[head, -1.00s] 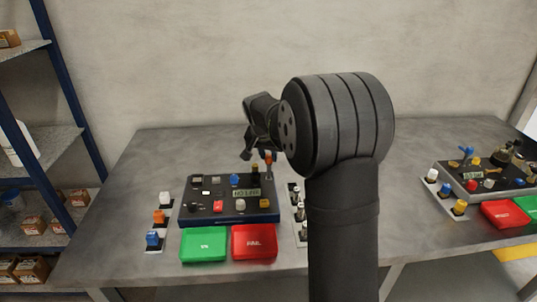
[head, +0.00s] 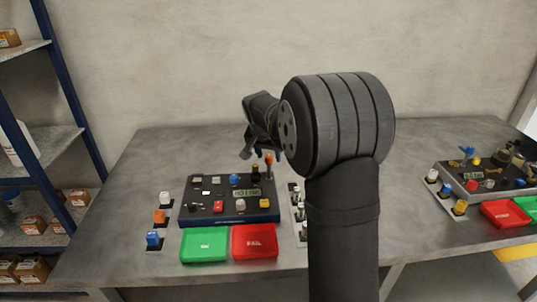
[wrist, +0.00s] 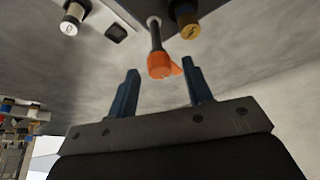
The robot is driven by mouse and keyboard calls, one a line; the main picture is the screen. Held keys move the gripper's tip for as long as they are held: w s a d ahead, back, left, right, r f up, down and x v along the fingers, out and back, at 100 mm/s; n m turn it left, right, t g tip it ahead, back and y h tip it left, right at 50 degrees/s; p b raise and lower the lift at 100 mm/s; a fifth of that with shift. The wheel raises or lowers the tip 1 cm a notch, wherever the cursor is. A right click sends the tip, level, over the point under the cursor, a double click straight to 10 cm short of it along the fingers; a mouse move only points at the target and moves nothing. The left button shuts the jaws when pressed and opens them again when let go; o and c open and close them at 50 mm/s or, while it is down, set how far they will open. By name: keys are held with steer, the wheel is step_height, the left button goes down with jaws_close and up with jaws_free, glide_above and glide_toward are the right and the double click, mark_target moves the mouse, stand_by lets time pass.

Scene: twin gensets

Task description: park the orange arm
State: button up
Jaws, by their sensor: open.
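The orange arm (head: 269,160) is a small lever with a dark stem and an orange tip. It stands at the back right corner of the dark blue panel (head: 228,218) in the middle of the table. In the wrist view its orange tip (wrist: 160,66) shows between the two blue fingertips, with clear space on both sides. My gripper (head: 258,153) is open and empty, just above and beside the tip; it also shows in the wrist view (wrist: 162,68). How deep the tip sits between the fingers is hard to tell.
A green tray (head: 204,245) and a red tray (head: 254,241) lie before the panel. Knobs stand on strips at both sides. A yellow-capped knob (wrist: 187,22) is close to the lever. A second panel (head: 485,178) stands at the right. The table's back left is clear.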

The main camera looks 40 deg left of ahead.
steer(key=v, duration=1.7)
steer(key=shift+s, duration=0.15)
steer(key=x, duration=1.7)
steer(key=shift+w+f, duration=0.15)
steer(key=shift+w, duration=0.05)
steer(key=shift+f, duration=0.15)
steer(key=shift+n, duration=0.5)
steer(key=shift+w+d+n+g+y, duration=0.1)
steer(key=shift+n+g+y, duration=0.45)
steer(key=shift+n, duration=1.25)
steer(key=shift+w+d+n+g+y, duration=0.1)
steer(key=shift+n+g+y, duration=0.45)
steer(key=shift+n, duration=1.25)
steer(key=n, duration=0.2)
steer(key=n+g, duration=0.1)
steer(key=n, duration=0.1)
steer(key=shift+w+n+g+y, duration=0.1)
steer(key=shift+n+g+y, duration=0.2)
steer(key=shift+n+y, duration=0.1)
steer(key=shift+w+n+g, duration=0.1)
steer(key=shift+n+g, duration=0.6)
steer(key=shift+n, duration=1.3)
